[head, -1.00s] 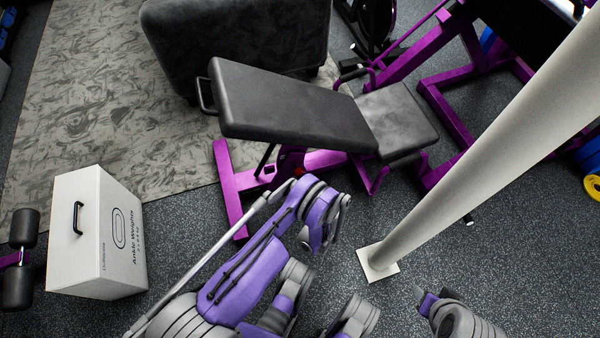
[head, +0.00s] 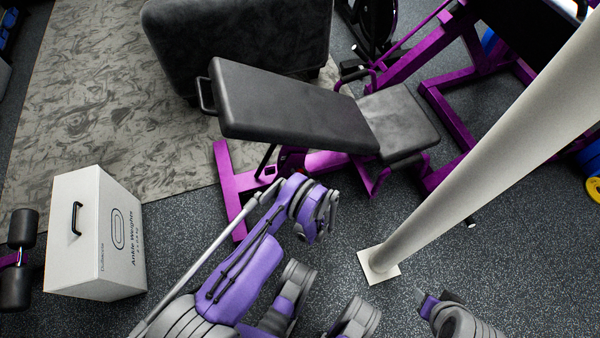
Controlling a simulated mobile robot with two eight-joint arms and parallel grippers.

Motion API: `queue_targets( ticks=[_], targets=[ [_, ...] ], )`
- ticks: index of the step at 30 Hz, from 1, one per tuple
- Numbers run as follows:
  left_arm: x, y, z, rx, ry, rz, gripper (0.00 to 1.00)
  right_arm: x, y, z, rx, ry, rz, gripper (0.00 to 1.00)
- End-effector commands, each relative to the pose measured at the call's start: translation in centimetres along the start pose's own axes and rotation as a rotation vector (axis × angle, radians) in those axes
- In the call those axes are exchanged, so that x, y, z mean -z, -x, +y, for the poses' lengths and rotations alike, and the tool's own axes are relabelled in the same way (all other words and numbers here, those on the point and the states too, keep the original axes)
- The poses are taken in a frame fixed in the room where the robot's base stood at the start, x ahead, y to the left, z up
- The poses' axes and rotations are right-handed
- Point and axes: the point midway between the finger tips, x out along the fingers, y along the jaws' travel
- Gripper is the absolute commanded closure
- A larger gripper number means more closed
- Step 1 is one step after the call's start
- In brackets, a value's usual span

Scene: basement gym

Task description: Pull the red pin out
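The weight bench (head: 290,105) has a dark grey padded back, a seat and a purple frame (head: 232,190). I cannot make out the red pin now; my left arm covers part of the frame under the bench. My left gripper (head: 322,218) is at the end of the purple and grey arm, just in front of the bench's lower frame. Its fingers point away and down and are largely hidden by the wrist, so I cannot tell whether it is open or holds anything. At the lower right a purple and grey part of my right arm shows, but no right fingers are clear.
A pale post (head: 470,160) with a square foot rises at right. A dark padded block (head: 235,45) stands behind the bench.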

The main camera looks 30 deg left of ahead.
Motion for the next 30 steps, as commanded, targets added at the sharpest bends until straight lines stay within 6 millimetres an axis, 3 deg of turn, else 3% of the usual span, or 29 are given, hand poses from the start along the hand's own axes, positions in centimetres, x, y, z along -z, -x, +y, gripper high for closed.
queue_targets(
  ticks=[1, 4, 30],
  targets=[
    [0.0, 0.0, -0.01, 0.0, 0.0, 0.0, 0.83, 0.0, 0.0, 0.0, 0.0, 0.0, 0.0, 0.5],
    [0.0, 0.01, -0.02, 0.0, 0.0, 0.0, 1.0, 0.0, 0.0, 0.0, 0.0, 0.0, 0.0, 0.5],
    [0.0, 0.0, -0.04, 0.001, 0.0, 0.0, 1.0, 0.0, 0.0, 0.0, 0.0, 0.0, 0.0, 0.5]
  ],
)
